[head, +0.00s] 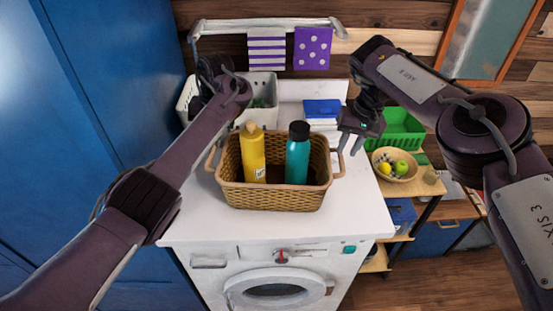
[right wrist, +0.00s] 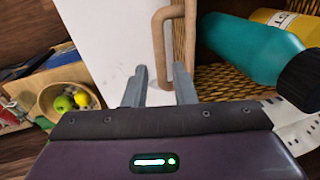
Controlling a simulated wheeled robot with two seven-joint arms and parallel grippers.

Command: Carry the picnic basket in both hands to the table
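The tan wicker picnic basket (head: 275,195) stands upright on the white washing machine top, with a loop handle at each end. A yellow bottle (head: 252,155) and a teal bottle with a dark cap (head: 297,160) stand inside it. My right gripper (head: 350,146) is at the basket's right handle (head: 338,160). In the right wrist view my right gripper (right wrist: 160,78) has its fingers apart, with the handle (right wrist: 160,50) between or just beyond the tips, not clamped. My left gripper (head: 204,82) is up behind the basket's left end, partly hidden by its own arm; its fingers are unclear.
Behind the basket are a white bin (head: 262,88) and a blue-lidded box (head: 321,109). A shelf at right holds a green crate (head: 400,130) and a fruit bowl (head: 393,174). A tall blue cabinet (head: 105,75) stands left. The white top (head: 270,226) before the basket is clear.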

